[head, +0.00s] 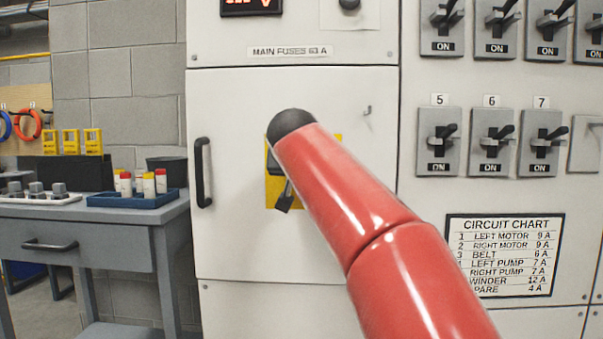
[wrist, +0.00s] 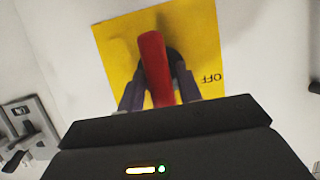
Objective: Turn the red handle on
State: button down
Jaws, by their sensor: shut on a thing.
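The red handle (wrist: 153,62) stands out from a yellow plate (wrist: 200,38) in the wrist view. It runs nearly up and down in that picture, tilted slightly. The word OFF appears upside down on the plate to its right. My gripper (wrist: 158,92) has one dark finger on each side of the handle and is shut on it. In the head view my red arm covers most of the yellow plate (head: 271,188), and the handle is hidden. Only a dark piece of my gripper shows below the arm there.
The plate is on a white cabinet door (head: 235,240) with a black pull (head: 203,172) at its left and a small hook (head: 367,111) at upper right. Breaker switches (head: 438,142) and a circuit chart (head: 503,254) are right. A grey workbench (head: 90,235) stands left.

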jog(key=c, duration=1.2)
grip_release()
jog(key=shift+s, duration=0.1)
jog(key=v, duration=0.7)
jog(key=shift+s+b, duration=0.25)
jog(key=shift+b, duration=0.05)
jog(key=shift+r, duration=0.15)
